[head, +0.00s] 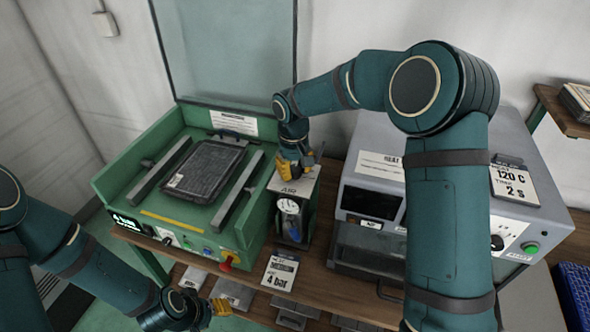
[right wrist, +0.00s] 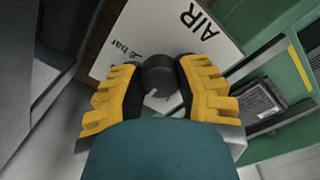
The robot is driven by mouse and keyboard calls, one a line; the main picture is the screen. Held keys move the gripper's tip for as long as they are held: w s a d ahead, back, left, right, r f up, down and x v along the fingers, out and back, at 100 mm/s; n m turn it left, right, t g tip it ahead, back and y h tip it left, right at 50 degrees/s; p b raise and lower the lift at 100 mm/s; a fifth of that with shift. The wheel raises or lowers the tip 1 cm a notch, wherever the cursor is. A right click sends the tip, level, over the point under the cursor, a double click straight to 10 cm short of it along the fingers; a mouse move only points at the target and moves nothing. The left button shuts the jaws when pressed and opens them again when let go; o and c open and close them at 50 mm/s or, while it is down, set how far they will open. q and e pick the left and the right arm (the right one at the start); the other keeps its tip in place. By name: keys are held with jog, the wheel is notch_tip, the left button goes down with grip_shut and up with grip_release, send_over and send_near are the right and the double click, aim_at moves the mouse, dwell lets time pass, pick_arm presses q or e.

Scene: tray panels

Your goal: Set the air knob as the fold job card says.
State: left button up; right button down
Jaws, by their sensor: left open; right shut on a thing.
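The air unit (head: 311,212) stands between the green machine and the grey machine, with "AIR" on its top plate, a round gauge (head: 289,206) and a blue part below. My right gripper (head: 296,166) is above its top plate. In the right wrist view, my right gripper (right wrist: 160,90) is shut on the dark round air knob (right wrist: 158,68), which sits on the white plate (right wrist: 200,40) marked "AIR" and "bar". The gauge reading is too small to tell. A job card (head: 280,271) at the bench front reads "4 bar". My left gripper (head: 217,307) is open and empty, low at the front.
The green machine (head: 108,186) holds a dark tray panel (head: 206,170) between two rails. The grey machine (head: 352,187) carries a card (head: 514,184) reading "120 C" and "2 s". Flat grey pieces (head: 236,293) lie at the bench front. A blue crate (head: 574,290) is at far right.

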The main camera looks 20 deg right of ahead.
aim_at(294, 169)
dwell(0.4)
jog(key=c, duration=0.6)
grip_release()
jog(key=shift+o, duration=0.2)
notch_tip(294, 169, up, 12)
jog(key=shift+a, duration=0.25)
jog(key=shift+s+f, duration=0.1)
jog(key=shift+s, duration=0.05)
